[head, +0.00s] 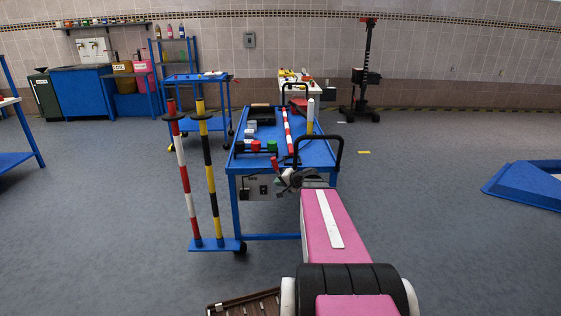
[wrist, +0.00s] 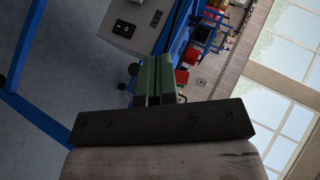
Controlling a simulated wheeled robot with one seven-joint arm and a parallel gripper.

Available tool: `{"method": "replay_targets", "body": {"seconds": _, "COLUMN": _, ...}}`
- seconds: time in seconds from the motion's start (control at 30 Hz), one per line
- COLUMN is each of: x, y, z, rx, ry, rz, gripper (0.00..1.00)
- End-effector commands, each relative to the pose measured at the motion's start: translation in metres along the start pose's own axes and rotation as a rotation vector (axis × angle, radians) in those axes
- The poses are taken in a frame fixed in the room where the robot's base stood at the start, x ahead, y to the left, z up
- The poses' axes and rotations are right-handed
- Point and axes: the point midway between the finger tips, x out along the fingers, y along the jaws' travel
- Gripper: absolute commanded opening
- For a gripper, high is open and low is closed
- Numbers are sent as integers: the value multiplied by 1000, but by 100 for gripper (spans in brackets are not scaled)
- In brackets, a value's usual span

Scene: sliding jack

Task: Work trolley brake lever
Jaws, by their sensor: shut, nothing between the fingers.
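The blue work trolley (head: 315,153) stands ahead of me in the head view, with black loop handles at its near and far ends. A grey box with a black switch (head: 263,189) hangs under its near edge and also shows at the top of the wrist view (wrist: 128,25). A small red handle (head: 274,163) stands up at the near edge beside my gripper; I cannot tell whether it is the brake lever. My gripper (head: 288,180) is in front of the near edge. In the wrist view its green fingers (wrist: 157,68) are together and empty. Any contact is unclear.
A red-white striped bar (head: 287,130), black, red and green knobs (head: 256,146) and a yellow-white cylinder (head: 310,118) are on the trolley top. Two striped posts (head: 212,180) stand at its left on a blue base. Floor on the right is clear up to a blue frame (head: 525,188).

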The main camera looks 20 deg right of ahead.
Motion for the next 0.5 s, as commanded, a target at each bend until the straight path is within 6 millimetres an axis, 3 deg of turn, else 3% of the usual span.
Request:
{"method": "replay_targets", "body": {"seconds": 0.03, "x": -8, "y": 2, "z": -28, "rx": 38, "ry": 69, "rz": -43, "gripper": 0}}
{"method": "replay_targets", "body": {"seconds": 0.2, "x": -38, "y": 5, "z": -91, "rx": 143, "ry": 250, "rz": -157, "gripper": 0}}
{"method": "replay_targets", "body": {"seconds": 0.37, "x": -53, "y": 8, "z": -116, "rx": 189, "ry": 326, "rz": -202, "gripper": 0}}
{"method": "replay_targets", "body": {"seconds": 0.5, "x": -47, "y": 7, "z": -122, "rx": 196, "ry": 336, "rz": -209, "gripper": 0}}
